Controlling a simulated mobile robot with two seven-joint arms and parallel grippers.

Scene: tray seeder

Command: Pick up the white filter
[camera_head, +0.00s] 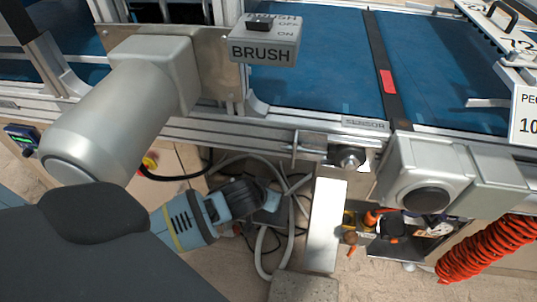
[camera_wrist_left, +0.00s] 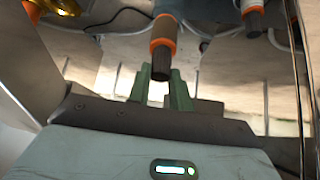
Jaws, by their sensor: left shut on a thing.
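In the left wrist view, my left gripper (camera_wrist_left: 160,88) has its green fingers closed around the dark lower end of an orange-banded cylinder (camera_wrist_left: 162,40). The cylinder has a black tip, an orange band and a paler upper part. I cannot tell whether it is the white filter, and I make out no other clear white filter. In the head view, my left gripper (camera_head: 272,200) is low under the conveyor, among grey hoses, and its fingertips are hard to see. My right gripper is not in view.
The blue conveyor (camera_head: 315,60) with its metal rail crosses above. An open box with a white side panel (camera_head: 326,225) holds small orange and black parts, right of my gripper. An orange coiled hose (camera_head: 485,248) hangs at right.

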